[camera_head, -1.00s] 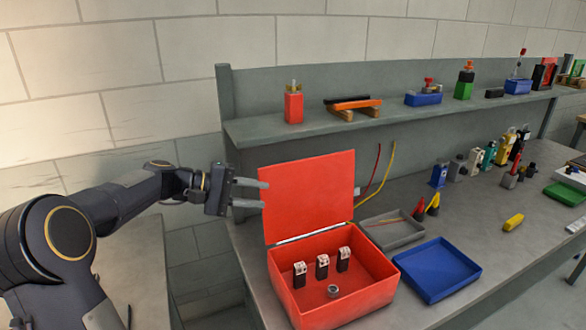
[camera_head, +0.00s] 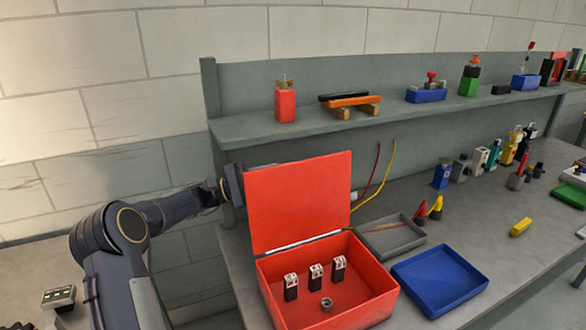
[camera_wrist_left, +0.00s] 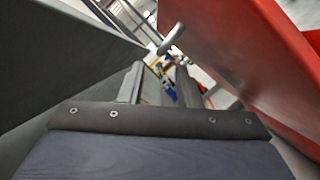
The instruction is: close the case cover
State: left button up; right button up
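The red case (camera_head: 352,306) stands on the bench with its red cover (camera_head: 300,200) raised, roughly upright on the back hinge. Several small black-and-white parts and a grey ring lie inside it. My left gripper (camera_head: 234,184) is at the left edge of the cover, with its fingers hidden behind it in the head view. In the left wrist view its two fingers (camera_wrist_left: 161,85) are apart with nothing held between them. The red cover (camera_wrist_left: 262,60) shows there on the right, beside the fingers; I cannot tell if they touch. My right gripper is not in view.
A grey shelf (camera_head: 240,131) runs above and behind the cover, with a red bottle-like item (camera_head: 285,104) on it. A blue tray (camera_head: 440,277) and a grey tray (camera_head: 391,238) are right of the case. Red and yellow cables hang behind.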

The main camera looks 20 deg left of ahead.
aim_at(290, 170)
pick_arm(q)
jog(key=shift+p+x, duration=0.6)
jog(key=shift+x, duration=2.15)
jog(key=shift+r, duration=0.1)
jog(key=shift+s, duration=0.1)
grip_shut()
